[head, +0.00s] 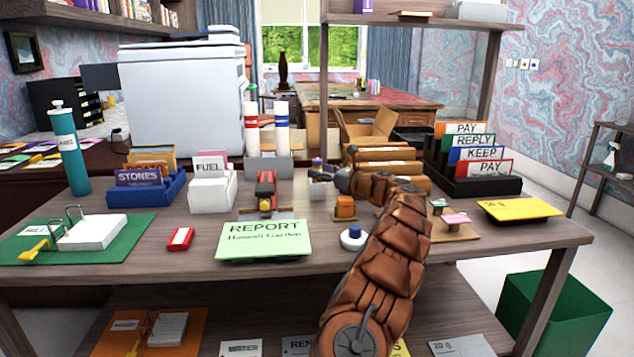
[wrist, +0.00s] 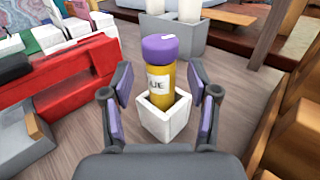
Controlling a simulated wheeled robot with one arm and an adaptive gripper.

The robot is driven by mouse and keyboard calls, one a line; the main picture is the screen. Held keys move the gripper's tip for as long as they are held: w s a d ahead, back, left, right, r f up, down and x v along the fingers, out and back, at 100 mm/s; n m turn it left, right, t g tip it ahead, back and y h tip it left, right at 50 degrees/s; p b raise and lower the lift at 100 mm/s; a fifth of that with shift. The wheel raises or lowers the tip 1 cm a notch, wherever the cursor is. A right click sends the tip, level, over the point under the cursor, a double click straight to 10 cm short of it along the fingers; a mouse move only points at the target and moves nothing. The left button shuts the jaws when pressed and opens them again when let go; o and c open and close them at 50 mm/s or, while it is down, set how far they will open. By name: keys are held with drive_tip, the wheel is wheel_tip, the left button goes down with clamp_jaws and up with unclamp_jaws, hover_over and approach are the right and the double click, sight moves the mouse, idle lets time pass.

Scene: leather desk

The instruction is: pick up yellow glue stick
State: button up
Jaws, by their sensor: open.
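The yellow glue stick (wrist: 160,84) stands upright in a small white square holder (wrist: 165,124) in the wrist view. It has a purple cap and a label partly reading "UE". In the head view its purple cap (head: 317,162) shows above the holder, just left of my gripper (head: 338,183). In the wrist view my gripper (wrist: 160,86) is open, with one purple-padded finger on each side of the glue stick and holder. A gap shows on both sides, and nothing is held.
A red stapler-like object (head: 266,190) stands left of the holder, and an orange item (head: 345,207) sits in front. The green REPORT folder (head: 264,240) lies nearer the front edge.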

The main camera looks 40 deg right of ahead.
drive_tip(key=shift+w, duration=0.9)
drive_tip(key=shift+c, duration=0.3)
clamp_jaws()
